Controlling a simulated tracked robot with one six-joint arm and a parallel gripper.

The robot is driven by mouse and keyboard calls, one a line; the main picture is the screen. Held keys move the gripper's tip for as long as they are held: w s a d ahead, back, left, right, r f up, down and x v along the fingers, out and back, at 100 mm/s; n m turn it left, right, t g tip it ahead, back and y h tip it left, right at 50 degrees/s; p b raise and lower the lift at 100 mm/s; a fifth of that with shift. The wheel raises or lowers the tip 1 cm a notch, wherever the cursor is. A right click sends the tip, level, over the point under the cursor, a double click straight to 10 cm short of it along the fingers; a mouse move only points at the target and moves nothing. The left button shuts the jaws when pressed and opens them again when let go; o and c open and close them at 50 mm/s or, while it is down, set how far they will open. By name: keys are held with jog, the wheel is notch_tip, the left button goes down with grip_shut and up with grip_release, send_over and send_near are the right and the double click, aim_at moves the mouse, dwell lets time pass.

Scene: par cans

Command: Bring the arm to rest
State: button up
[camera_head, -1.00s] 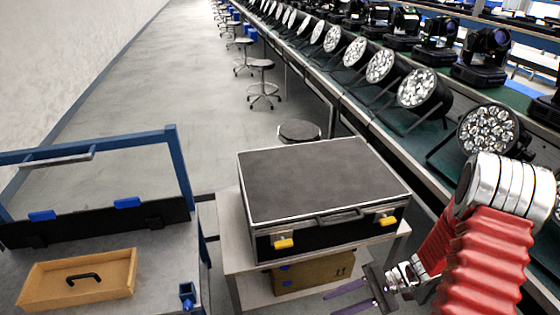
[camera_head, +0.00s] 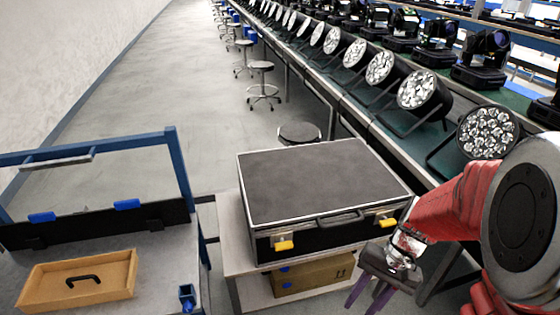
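My red and silver arm reaches in from the right edge. My gripper (camera_head: 366,303) hangs at the lower right, fingers pointing down and slightly left. Its two purple fingers stand apart, with a gap between them, and nothing shows in it. It is just right of and in front of the black flight case (camera_head: 325,180), and I see no contact. The base of my arm is outside the view.
The case, with yellow latches, sits shut on a light table (camera_head: 228,243); a cardboard box (camera_head: 313,276) is below. At left, a cart (camera_head: 165,260) bears a wooden tray (camera_head: 78,280). A bench with par cans (camera_head: 419,90) runs along the right. Stools (camera_head: 299,133) stand beyond the case.

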jog(key=s+a+r+n+t+h, duration=0.1)
jog(key=r+t, duration=0.3)
jog(key=r, duration=0.5)
jog(key=s+a+r+n+t+h, duration=0.2)
jog(key=r+n+t+h, duration=0.1)
jog(key=r, duration=0.7)
jog(key=shift+s+a+r+n+t, duration=0.2)
jog(key=shift+s+a+n+t, duration=0.05)
jog(key=shift+n+t, duration=0.25)
jog(key=shift+c, duration=0.2)
dwell(0.6)
